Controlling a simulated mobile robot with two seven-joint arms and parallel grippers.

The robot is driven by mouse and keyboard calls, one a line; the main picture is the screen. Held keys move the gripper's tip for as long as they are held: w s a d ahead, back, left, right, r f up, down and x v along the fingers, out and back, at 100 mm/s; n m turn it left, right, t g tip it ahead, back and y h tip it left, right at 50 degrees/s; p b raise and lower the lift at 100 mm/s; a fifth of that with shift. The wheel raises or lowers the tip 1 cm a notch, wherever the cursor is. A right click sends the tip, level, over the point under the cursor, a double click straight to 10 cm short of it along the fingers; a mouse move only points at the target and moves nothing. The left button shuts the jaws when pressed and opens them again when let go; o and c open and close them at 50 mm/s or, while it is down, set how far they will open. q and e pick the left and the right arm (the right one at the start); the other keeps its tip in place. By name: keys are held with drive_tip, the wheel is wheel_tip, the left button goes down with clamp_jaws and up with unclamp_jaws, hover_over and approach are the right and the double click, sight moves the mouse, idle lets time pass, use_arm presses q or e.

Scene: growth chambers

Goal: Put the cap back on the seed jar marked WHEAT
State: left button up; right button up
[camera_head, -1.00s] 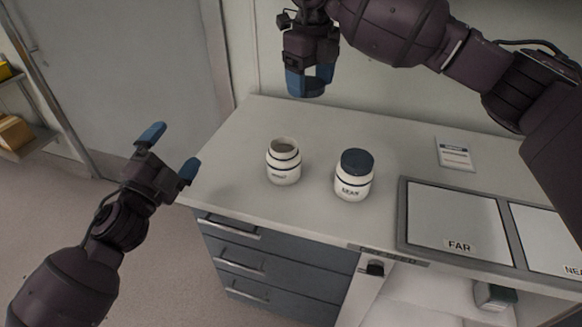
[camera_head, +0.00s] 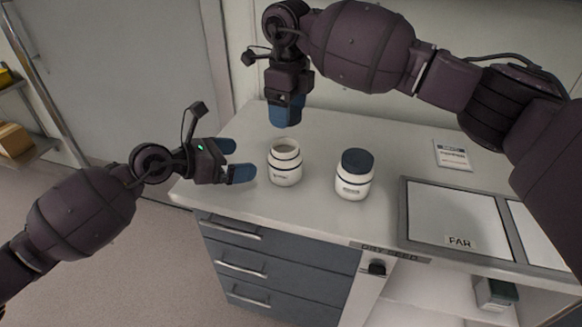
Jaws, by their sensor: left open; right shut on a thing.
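The open white jar (camera_head: 285,168) stands upright on the counter with its mouth uncovered; its small label is too blurred to read surely. A second white jar (camera_head: 353,180) to its right wears a dark blue cap (camera_head: 357,160). My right gripper (camera_head: 285,118) is above and slightly behind the open jar, fingers down, shut on the loose cap, which the blue fingers almost wholly hide. My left gripper (camera_head: 236,160) is open and empty, just left of the open jar, its fingers pointing at the jar's side without reaching it.
The grey counter (camera_head: 240,190) has its left edge under my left gripper. A framed tray with a panel marked FAR (camera_head: 460,242) lies at the right. A small printed card (camera_head: 453,155) lies behind it. Drawers (camera_head: 240,265) are below.

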sight(271, 163)
use_arm(q)
drive_tip(key=shift+s+a+f+m+g, duration=0.15)
drive_tip(key=shift+f+m+g, duration=0.15)
drive_tip(key=shift+f+m, duration=0.1)
use_arm(e)
drive_tip(key=shift+a+n, duration=0.1)
drive_tip(key=shift+n, duration=0.3)
use_arm(q)
drive_tip(key=x, duration=1.2)
drive_tip(key=c, duration=1.1)
drive_tip(key=shift+c, duration=0.2)
use_arm(e)
drive_tip(key=shift+f, duration=2.5)
drive_tip(key=shift+f, duration=0.9)
